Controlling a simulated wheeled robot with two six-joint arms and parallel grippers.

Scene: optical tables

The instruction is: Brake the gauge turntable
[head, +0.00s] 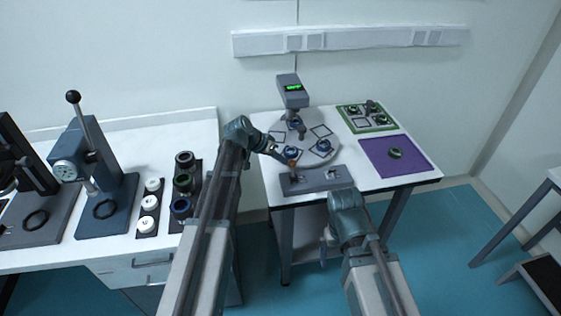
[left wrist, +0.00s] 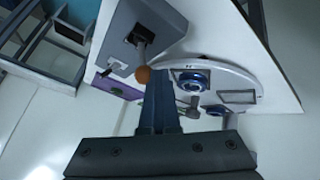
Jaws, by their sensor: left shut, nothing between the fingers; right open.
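The gauge turntable (head: 309,135) is a grey disc on the white table, carrying blue ringed parts and square frames. Its edge also shows in the left wrist view (left wrist: 225,72). A grey control box (head: 318,180) sits at the table's front edge. It bears a lever with an orange-brown ball knob (left wrist: 143,74) and a smaller switch (left wrist: 115,65). My left gripper (head: 289,160) is shut and empty, its fingertips (left wrist: 158,76) close beside the knob; I cannot tell whether they touch. My right gripper (head: 326,248) is open, low in front of the table.
A gauge head (head: 290,88) with a green display stands behind the disc. A purple mat (head: 376,162) with a green ring and a green tray (head: 349,122) lie to the right. A bench with a lever press (head: 75,160) stands left.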

